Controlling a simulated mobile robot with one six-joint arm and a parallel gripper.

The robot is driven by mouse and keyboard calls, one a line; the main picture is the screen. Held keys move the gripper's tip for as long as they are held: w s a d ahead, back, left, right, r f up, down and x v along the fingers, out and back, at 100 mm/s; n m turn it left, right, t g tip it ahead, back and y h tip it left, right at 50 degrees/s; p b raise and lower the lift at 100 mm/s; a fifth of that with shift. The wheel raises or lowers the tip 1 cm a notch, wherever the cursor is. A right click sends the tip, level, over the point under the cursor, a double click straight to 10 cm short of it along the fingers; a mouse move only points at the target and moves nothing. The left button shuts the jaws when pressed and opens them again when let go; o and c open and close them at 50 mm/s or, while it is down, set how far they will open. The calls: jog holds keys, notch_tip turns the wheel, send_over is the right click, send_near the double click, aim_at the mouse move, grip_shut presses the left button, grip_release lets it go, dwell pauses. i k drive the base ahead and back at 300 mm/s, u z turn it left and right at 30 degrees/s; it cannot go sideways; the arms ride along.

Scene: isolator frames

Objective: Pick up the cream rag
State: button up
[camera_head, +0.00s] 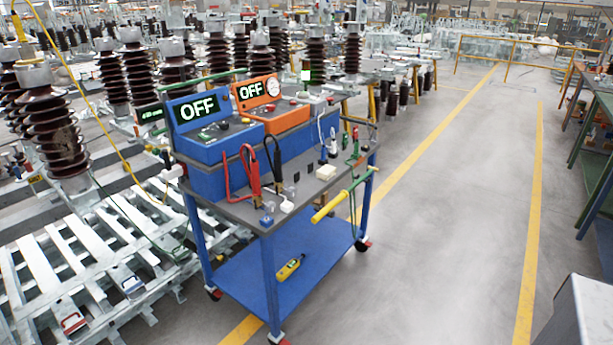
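A small cream folded-looking piece (326,172), which appears to be the cream rag, lies on the grey top of the blue cart (305,190), near its right edge. It is small in the picture, so its folds cannot be made out. My gripper is not in view, and nothing is seen touching the cream piece.
Two OFF-display units, blue (215,135) and orange (270,105), stand at the cart's back. Red clamps (250,170) and cables lie left of the cream piece. A yellow-gripped handle (332,206) juts from the right side. Open floor (440,230) lies right of the cart.

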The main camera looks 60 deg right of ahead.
aim_at(327, 171)
jog(key=u, duration=1.05)
jog(key=k, duration=1.7)
jog(key=z, duration=1.75)
jog(key=i, duration=0.15)
jog(key=u, duration=0.6)
